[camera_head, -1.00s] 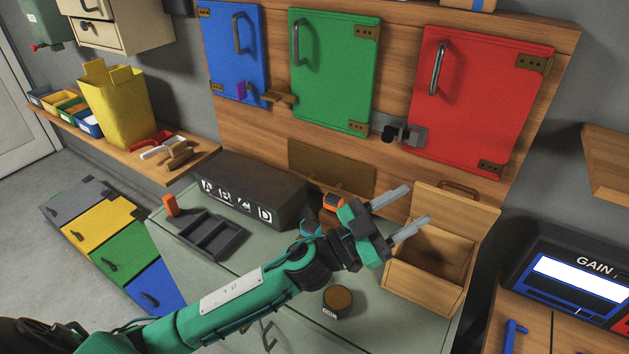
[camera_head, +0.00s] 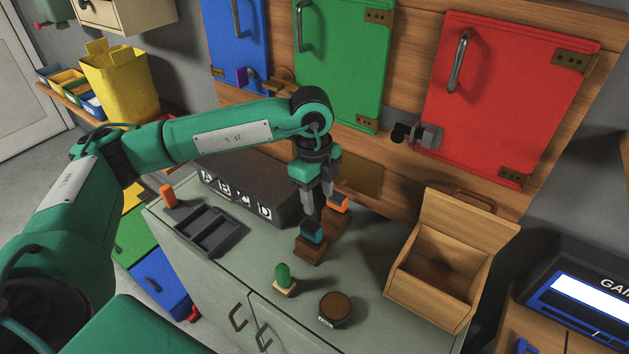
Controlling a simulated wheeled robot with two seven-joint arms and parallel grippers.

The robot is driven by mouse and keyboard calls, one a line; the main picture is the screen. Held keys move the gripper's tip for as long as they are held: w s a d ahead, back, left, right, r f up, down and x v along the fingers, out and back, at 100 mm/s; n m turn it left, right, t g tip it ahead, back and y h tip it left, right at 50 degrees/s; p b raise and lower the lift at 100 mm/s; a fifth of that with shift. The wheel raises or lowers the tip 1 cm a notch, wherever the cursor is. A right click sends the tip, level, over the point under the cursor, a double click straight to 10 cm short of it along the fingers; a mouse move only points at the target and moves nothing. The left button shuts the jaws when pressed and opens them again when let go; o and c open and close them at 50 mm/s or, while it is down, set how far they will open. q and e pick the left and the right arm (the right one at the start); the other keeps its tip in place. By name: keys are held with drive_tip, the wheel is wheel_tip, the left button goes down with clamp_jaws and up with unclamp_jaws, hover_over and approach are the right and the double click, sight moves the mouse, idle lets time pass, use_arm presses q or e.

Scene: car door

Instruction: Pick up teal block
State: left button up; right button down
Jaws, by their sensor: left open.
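The teal block (camera_head: 312,233) sits on a small brown base (camera_head: 310,250) on the grey-green cabinet top. My left gripper (camera_head: 316,207) points down just above and behind the teal block, with its fingers open. The fingers partly hide the space around the block; I cannot tell whether they touch it. My right gripper is not in view.
An orange block (camera_head: 338,203) stands close behind the teal one. A green block (camera_head: 283,274) and a round brown-topped item (camera_head: 336,306) are in front. An open wooden box (camera_head: 435,290) is at the right, a dark tray (camera_head: 210,233) and lettered box (camera_head: 245,192) at the left.

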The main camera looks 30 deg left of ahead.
sight(311, 225)
use_arm(q)
drive_tip(key=shift+n+y, duration=0.3)
drive_tip(key=shift+y, duration=0.2)
drive_tip(key=f, duration=0.4)
drive_tip(key=a+f+p, duration=0.1)
drive_tip(key=f, duration=0.2)
drive_tip(key=a+f+p, duration=0.1)
drive_tip(key=f, duration=0.3)
drive_tip(key=shift+w+f, duration=0.2)
drive_tip(key=shift+f, duration=0.1)
drive_tip(key=shift+f+p, duration=0.3)
drive_tip(key=shift+f, duration=0.45)
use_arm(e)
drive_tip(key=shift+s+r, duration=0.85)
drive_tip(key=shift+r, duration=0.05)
use_arm(q)
drive_tip(key=shift+c, duration=0.4)
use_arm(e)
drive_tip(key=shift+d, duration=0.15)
use_arm(q)
clamp_jaws()
drive_tip(key=shift+r+p, duration=0.65)
drive_tip(key=shift+r, duration=0.5)
drive_tip(key=shift+r+p, duration=0.45)
drive_tip(key=shift+r, duration=0.35)
drive_tip(key=shift+r+p, duration=0.6)
drive_tip(key=shift+r, duration=0.5)
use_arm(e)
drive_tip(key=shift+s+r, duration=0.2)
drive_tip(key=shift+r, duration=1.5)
